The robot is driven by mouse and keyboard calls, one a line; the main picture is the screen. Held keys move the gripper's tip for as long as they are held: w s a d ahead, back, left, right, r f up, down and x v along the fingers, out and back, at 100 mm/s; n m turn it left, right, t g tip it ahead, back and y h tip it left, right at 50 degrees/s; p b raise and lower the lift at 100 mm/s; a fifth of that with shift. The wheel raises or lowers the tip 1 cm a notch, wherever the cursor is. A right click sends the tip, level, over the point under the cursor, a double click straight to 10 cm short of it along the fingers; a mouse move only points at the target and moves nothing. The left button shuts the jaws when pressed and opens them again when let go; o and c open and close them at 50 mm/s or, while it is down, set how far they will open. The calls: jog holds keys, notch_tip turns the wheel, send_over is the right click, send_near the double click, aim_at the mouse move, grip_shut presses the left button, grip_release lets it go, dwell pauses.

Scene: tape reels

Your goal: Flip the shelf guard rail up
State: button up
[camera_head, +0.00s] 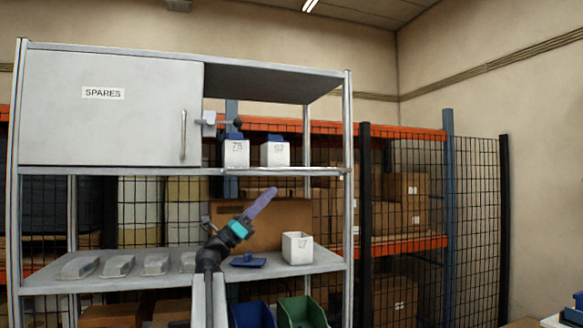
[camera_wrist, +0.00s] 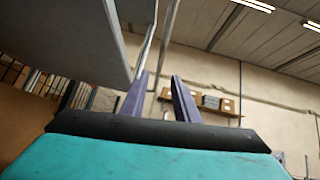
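The metal shelf unit (camera_head: 180,172) stands in front of me. I cannot clearly pick out a separate guard rail on it; the front edges of the upper and lower shelves (camera_head: 180,283) show as plain strips. My gripper (camera_head: 274,191) is raised between these two shelves, its purple fingers pointing up and right. In the wrist view the two fingers (camera_wrist: 160,75) stand apart with nothing seen held between them. Thin metal posts (camera_wrist: 168,32) show beyond the fingertips, and a grey shelf panel (camera_wrist: 70,45) lies to the left. I cannot tell whether a finger touches anything.
An open white bin (camera_head: 297,249), a blue lid (camera_head: 248,262) and several clear-covered items (camera_head: 118,266) sit on the lower shelf. Blue (camera_head: 252,316) and green (camera_head: 302,313) bins are below. A SPARES cabinet (camera_head: 110,125) is shut.

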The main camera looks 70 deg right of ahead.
jog(key=shift+w, duration=0.1)
jog(key=p+x, duration=0.4)
jog(key=x, duration=0.9)
jog(key=shift+d+r+p, duration=0.15)
jog(key=shift+r+p, duration=0.15)
jog(key=shift+p, duration=0.05)
grip_shut()
